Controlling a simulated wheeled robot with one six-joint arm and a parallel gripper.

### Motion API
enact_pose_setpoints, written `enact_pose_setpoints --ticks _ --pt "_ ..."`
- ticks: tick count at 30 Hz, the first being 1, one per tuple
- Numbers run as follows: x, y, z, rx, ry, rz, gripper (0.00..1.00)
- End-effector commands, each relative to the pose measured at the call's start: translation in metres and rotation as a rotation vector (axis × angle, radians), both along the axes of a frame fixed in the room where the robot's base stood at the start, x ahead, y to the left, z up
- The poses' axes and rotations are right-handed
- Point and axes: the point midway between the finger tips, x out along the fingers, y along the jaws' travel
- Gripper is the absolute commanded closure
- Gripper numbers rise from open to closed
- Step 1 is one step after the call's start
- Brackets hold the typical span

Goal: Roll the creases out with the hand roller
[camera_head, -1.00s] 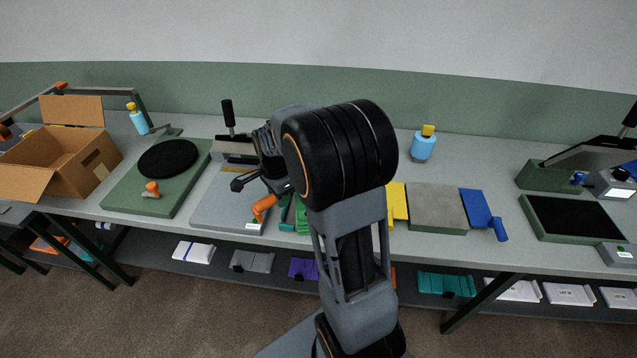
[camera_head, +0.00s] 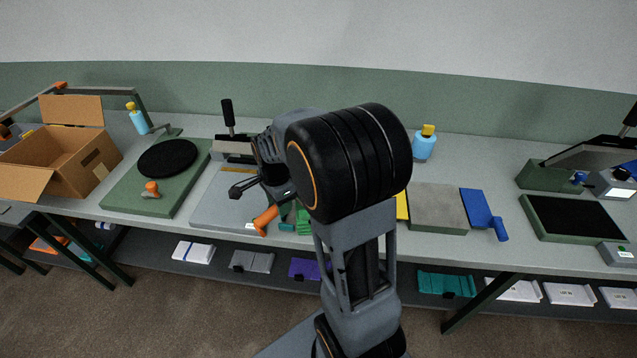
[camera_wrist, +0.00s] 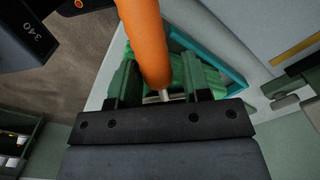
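My gripper (camera_wrist: 160,85) has its two green fingers on either side of an orange handle (camera_wrist: 148,40), which looks held between them. The handle also shows in the head view (camera_head: 265,220), tilted above the front edge of a grey board (camera_head: 222,205). I take it to be the hand roller's handle. A short metal shank (camera_wrist: 164,96) shows at its end in the wrist view, but no roller drum is visible. Green ridged pieces (camera_wrist: 208,75) lie in a teal-edged tray (camera_wrist: 222,55) behind the fingers. I cannot make out any creases.
My arm hides the bench's middle. Left are a cardboard box (camera_head: 75,165) and a green board (camera_head: 125,197) with a black disc (camera_head: 168,158). Right are a grey pad (camera_head: 437,208), a blue piece (camera_head: 478,208), a blue bottle (camera_head: 423,147) and a dark-topped press bed (camera_head: 575,218).

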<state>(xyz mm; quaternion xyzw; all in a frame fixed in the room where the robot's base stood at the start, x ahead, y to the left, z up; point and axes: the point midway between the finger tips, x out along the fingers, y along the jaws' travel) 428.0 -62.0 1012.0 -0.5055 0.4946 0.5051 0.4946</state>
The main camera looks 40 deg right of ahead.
Motion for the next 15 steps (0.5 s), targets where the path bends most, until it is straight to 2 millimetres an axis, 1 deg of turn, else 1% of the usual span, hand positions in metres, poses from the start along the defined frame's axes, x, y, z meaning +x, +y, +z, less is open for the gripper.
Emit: enact_pose_setpoints --ticks 2,15 --pt "0.0000 0.0000 -0.0001 0.000 0.000 0.000 0.56" --pt "-0.0001 0.0000 -0.0004 0.000 0.001 0.000 0.98"
